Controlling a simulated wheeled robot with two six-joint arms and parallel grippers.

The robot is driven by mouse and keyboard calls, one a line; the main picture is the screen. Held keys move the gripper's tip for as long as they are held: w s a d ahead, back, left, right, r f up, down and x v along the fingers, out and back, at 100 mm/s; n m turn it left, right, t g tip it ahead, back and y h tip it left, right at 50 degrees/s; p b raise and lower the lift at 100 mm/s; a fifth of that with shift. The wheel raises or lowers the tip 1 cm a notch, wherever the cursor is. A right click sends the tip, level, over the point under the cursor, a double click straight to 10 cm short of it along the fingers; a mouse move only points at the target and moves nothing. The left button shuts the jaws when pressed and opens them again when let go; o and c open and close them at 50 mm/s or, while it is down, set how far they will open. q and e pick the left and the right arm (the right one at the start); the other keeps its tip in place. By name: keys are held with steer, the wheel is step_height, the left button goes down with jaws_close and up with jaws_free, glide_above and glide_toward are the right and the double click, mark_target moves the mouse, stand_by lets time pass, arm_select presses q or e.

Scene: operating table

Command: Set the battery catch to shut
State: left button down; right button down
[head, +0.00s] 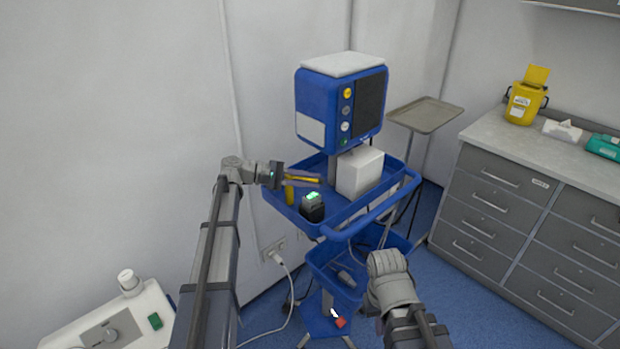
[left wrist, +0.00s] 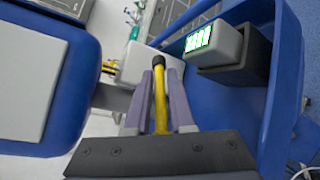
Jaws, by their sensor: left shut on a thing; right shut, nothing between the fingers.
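A yellow bar with a dark end (left wrist: 159,100), which I take to be the battery catch, lies between the fingers of my left gripper (left wrist: 166,72) in the left wrist view. In the head view my left gripper (head: 314,181) reaches in from the left over the blue cart's upper tray and is shut on the yellow bar. The catch's base and its exact setting are hidden. My right gripper (head: 382,258) is shut and empty, low in front of the cart.
A blue monitor (head: 318,108) stands on the cart behind my left gripper. The tray's blue rail (head: 372,216) runs along the front. Grey drawers (head: 490,212) stand at the right.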

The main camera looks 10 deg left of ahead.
arm_select(q)
steer(key=shift+s+m+g, duration=0.2)
steer(key=shift+m+g, duration=0.1)
steer(key=shift+g, duration=0.2)
steer(key=c, duration=0.9)
jaws_free()
steer(key=shift+p+v, duration=0.8)
steer(key=shift+v, duration=3.1)
steer(key=shift+f, duration=0.1)
